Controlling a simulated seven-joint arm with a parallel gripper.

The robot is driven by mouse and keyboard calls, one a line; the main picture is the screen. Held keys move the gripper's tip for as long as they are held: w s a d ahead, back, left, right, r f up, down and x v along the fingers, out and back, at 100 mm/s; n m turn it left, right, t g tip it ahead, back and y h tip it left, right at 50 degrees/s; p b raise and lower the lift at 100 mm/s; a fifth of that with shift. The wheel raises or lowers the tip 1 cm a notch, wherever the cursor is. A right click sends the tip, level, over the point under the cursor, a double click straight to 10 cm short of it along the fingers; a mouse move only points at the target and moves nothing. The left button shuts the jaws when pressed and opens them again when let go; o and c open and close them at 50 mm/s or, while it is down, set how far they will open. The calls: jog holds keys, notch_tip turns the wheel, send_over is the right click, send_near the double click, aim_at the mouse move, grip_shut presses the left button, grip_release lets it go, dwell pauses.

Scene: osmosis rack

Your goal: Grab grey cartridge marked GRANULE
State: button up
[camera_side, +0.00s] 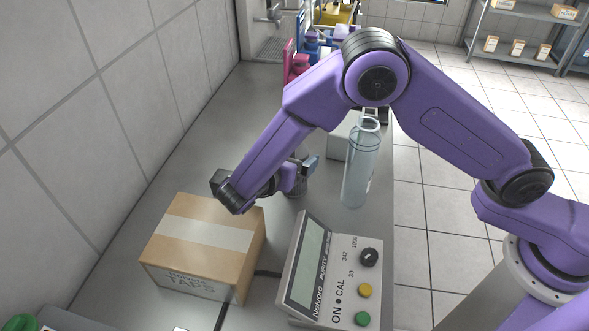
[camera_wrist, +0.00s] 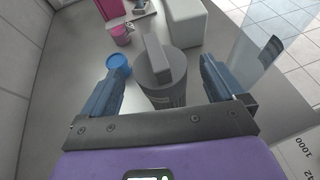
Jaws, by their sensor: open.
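A grey cylinder with a raised bar across its top, likely the grey cartridge (camera_wrist: 166,92), stands upright on the bench in the wrist view. Its lettering is too small to read. My gripper (camera_wrist: 163,66) is open, with one blue finger on each side of the cylinder and a visible gap to each. In the side view, my gripper (camera_side: 303,168) is low over the bench and partly hides the cartridge (camera_side: 296,187). I cannot tell how far down the fingers reach along it.
A clear cylinder (camera_side: 360,170) stands close at right, before a white box (camera_side: 338,143). A cardboard box (camera_side: 205,245) and a purity meter (camera_side: 333,270) are nearer the side camera. A blue round cap (camera_wrist: 119,66) and a pink cup (camera_wrist: 121,36) lie beyond the left finger.

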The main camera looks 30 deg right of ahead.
jog(key=shift+f, duration=0.45)
notch_tip(320, 180, down, 3)
jog(key=shift+r, duration=0.2)
jog(key=shift+x, duration=1.1)
jog(key=shift+w+d+f, duration=0.15)
jog(key=shift+w+d, duration=0.05)
jog(key=shift+d, duration=0.15)
jog(key=c, duration=1.1)
